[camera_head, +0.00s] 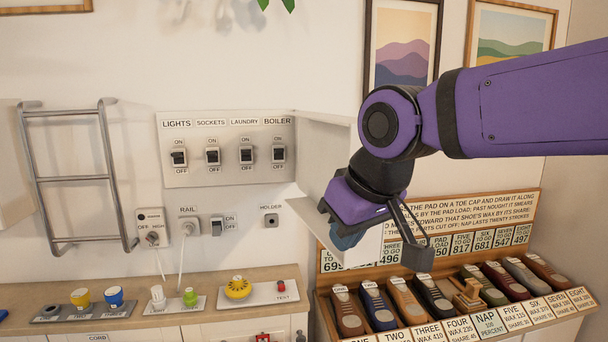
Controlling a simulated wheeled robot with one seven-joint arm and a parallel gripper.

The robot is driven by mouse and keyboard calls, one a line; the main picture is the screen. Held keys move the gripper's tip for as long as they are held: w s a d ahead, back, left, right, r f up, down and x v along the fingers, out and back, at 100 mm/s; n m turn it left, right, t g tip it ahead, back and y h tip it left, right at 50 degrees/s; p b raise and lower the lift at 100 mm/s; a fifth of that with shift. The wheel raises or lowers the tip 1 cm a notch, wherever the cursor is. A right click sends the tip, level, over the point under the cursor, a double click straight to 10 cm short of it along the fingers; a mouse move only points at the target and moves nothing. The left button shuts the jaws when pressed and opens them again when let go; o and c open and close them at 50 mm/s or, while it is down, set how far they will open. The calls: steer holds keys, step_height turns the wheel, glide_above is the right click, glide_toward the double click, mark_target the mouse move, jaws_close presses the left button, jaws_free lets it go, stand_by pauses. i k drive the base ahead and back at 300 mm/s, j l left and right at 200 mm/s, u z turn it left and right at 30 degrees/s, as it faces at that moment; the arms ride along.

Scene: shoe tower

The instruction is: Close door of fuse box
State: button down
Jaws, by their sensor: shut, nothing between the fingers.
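The fuse box (227,178) is a pale panel on the white wall, with a row of black switches labelled LIGHTS, SOCKETS, LAUNDRY and BOILER. Its white door (322,160) stands open at the right side of the panel and juts out from the wall; the switches are uncovered. My purple arm comes in from the right and covers part of the door. My gripper (416,257) is shut and empty, with a dark finger pointing down, close to the right of the door's lower part. I cannot tell whether the hand touches the door.
A metal ladder rack (75,180) hangs at left. Below the fuse box are a RAIL plug (189,228), a switch and a HOLDER socket (270,220). A wooden shelf (135,285) carries coloured knobs. A rack of shoes (408,300) stands below my gripper, with a lettered board behind.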

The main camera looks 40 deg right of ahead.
mark_target(328, 142)
steer(key=l+u, duration=0.1)
steer(key=l, duration=0.35)
steer(key=k+l+u, duration=0.15)
steer(key=l, duration=0.3)
steer(key=l+u, duration=0.1)
steer(key=l, duration=0.35)
steer(key=k+l+u, duration=0.1)
steer(key=l, duration=0.3)
steer(key=k+l+u, duration=0.1)
steer(key=l, duration=0.3)
steer(key=k+l+u, duration=0.15)
steer(key=l, duration=0.25)
steer(key=k+l+u, duration=0.3)
steer(key=k, duration=0.15)
